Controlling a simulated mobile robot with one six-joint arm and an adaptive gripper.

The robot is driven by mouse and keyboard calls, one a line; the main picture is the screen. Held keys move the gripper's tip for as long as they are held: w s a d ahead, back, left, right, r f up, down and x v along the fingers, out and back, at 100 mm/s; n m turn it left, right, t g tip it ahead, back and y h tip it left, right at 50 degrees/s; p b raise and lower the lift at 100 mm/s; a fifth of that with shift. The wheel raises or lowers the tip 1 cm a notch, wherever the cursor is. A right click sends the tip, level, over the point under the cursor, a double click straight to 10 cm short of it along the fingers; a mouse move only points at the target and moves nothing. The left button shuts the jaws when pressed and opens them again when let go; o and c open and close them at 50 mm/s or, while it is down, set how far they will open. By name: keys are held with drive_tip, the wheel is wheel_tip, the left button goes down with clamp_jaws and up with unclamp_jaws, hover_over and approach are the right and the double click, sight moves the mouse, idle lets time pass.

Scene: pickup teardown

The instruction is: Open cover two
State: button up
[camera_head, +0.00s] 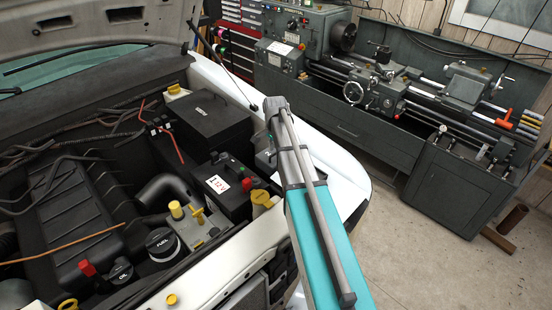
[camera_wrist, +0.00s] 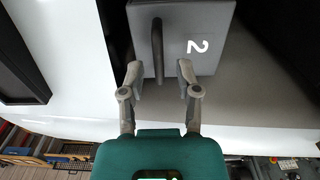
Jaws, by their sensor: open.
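Cover two (camera_wrist: 205,20) is a grey lid marked with a white "2" in the upper middle of the wrist view. A dark upright bar handle (camera_wrist: 157,45) stands on it, left of the number. My gripper (camera_wrist: 158,72) is open and empty, with one finger on each side of the handle's near end. The fingertips overlap the lid's near edge in the picture; I cannot tell whether they touch it. In the head view, the arm hides most of the cover and the gripper.
The raised hood (camera_head: 80,25) is overhead at the left. A white fender (camera_head: 345,180) lies beside my arm. A lathe (camera_head: 390,90) stands behind, past open floor.

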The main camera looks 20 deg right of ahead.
drive_tip(key=shift+f+b, duration=0.3)
drive_tip(key=shift+f, duration=0.2)
clamp_jaws()
